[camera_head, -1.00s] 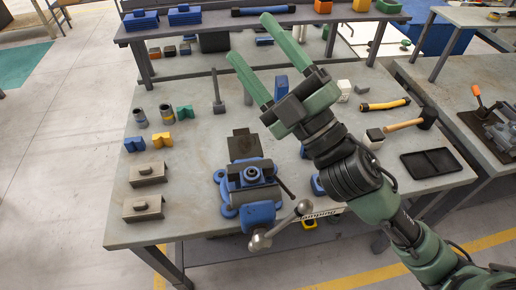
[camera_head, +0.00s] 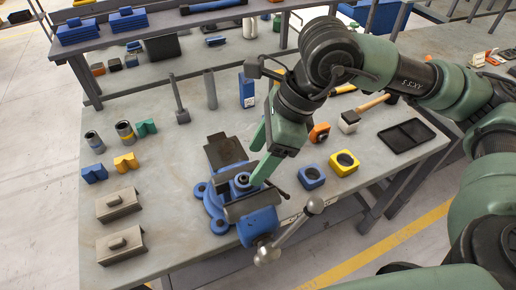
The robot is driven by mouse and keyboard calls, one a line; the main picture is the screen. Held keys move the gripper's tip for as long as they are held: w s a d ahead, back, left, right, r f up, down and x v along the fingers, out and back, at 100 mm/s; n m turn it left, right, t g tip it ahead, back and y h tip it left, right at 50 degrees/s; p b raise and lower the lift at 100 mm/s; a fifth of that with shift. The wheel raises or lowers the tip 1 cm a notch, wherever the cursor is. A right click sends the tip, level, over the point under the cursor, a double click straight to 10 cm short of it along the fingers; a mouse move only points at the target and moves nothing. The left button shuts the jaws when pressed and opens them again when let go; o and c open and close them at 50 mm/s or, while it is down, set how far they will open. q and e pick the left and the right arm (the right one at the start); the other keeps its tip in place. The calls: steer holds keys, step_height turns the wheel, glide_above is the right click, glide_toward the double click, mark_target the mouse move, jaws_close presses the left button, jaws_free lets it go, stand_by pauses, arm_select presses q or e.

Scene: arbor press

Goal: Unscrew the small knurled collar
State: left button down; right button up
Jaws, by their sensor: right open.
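A blue bench vise (camera_head: 218,205) stands near the front edge of the grey table. A blue part with a small dark round collar (camera_head: 242,180) on top sits at its jaws; the knurling is too small to make out. My right gripper (camera_head: 255,166) points down over the vise with its green fingers apart and nothing visible between them. One fingertip is close beside the collar on its right; the other is behind it. I cannot tell whether either touches it. My left gripper is not in view.
The vise's ball-ended handle (camera_head: 292,229) sticks out at the front. A blue block (camera_head: 311,184) and a yellow block (camera_head: 335,168) stand to the right, with a black tray (camera_head: 407,137) beyond. Grey blocks (camera_head: 116,206), V-blocks and ringed cylinders (camera_head: 126,133) stand at left.

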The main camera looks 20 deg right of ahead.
mark_target(246, 178)
steer(key=shift+p+x, duration=0.7)
steer(key=shift+x, duration=2.3)
